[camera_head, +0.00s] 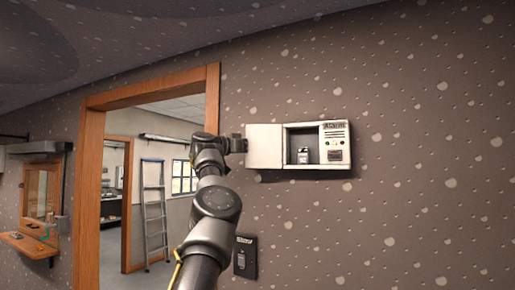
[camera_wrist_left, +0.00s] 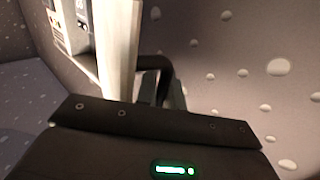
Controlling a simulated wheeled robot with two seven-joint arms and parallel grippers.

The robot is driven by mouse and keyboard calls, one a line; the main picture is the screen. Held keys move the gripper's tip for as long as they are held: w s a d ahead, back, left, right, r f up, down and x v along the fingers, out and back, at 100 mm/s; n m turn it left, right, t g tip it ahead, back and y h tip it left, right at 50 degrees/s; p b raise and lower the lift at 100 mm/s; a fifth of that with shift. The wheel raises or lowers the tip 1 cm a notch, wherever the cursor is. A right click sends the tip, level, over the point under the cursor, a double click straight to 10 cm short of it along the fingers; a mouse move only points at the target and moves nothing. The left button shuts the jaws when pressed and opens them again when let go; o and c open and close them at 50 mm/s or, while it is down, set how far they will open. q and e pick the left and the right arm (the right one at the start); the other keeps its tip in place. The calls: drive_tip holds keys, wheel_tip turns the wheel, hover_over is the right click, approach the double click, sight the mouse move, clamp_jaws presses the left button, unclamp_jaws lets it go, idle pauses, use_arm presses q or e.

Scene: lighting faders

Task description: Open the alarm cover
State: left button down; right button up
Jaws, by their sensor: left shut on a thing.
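The white alarm box (camera_head: 334,144) is fixed to the wall in the head view. Its cover (camera_head: 264,146) stands swung open to the left, and the recess (camera_head: 302,146) is exposed with a small light-coloured part inside. My left gripper (camera_head: 238,144) is at the cover's outer left edge and is shut on it. In the left wrist view the cover (camera_wrist_left: 120,45) is a pale upright panel beside the dark finger of my left gripper (camera_wrist_left: 152,80). Part of the fingers is hidden there. My right gripper is in neither view.
A wooden door frame (camera_head: 213,98) stands just left of my left arm, with a ladder (camera_head: 154,205) beyond it. A dark switch plate (camera_head: 245,258) is on the wall below the box. The wall right of the box is clear.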

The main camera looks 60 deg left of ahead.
use_arm(q)
drive_tip(key=shift+w+d, duration=0.15)
drive_tip(key=shift+d, duration=0.05)
idle(1.2)
drive_tip(key=c, duration=1.8)
unclamp_jaws()
drive_tip(key=shift+w, duration=0.1)
